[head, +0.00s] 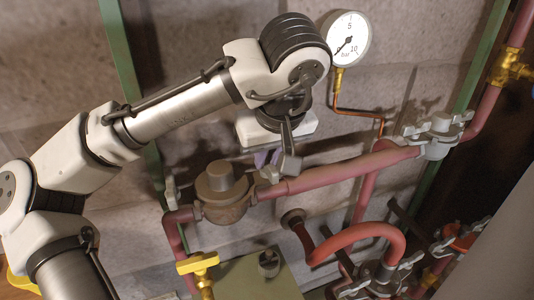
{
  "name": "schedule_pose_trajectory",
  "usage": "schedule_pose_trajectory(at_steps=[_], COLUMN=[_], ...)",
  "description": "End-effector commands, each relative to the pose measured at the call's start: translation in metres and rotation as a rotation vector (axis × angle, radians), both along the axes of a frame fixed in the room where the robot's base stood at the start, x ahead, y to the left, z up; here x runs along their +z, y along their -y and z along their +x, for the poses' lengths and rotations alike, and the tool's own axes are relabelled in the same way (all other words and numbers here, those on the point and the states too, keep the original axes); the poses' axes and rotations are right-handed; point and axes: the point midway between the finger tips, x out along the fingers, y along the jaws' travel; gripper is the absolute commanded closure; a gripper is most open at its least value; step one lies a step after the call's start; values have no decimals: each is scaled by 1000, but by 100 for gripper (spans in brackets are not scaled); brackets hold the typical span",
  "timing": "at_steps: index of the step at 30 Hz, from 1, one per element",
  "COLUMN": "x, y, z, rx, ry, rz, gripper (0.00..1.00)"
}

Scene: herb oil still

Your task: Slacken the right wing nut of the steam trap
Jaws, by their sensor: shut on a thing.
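The steam trap (222,190) is a brownish, round-capped metal body set in the red pipe, left of the picture's middle. Its left wing nut (170,192) stands clear of my arm. Its right wing nut (269,174) is grey and partly hidden by my gripper. My gripper (280,163) reaches down from above and is shut on that wing nut at the trap's right side. The exact contact between the fingers and the wings is too small to make out.
A pressure gauge (346,38) on a thin copper tube stands behind, right of my wrist. Another clamp fitting (438,133) sits on the pipe to the right. A yellow valve handle (198,263) and a curved red hose (355,235) lie below the trap.

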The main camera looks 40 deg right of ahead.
Motion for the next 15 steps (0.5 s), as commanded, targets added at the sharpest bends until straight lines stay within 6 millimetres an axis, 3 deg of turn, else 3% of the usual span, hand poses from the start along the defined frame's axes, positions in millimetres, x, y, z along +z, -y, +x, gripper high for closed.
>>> schedule_pose_trajectory(at_steps=[15], x=[2], y=[0], z=[1], rx=[41], ry=[3], rz=[-5], gripper=[100])
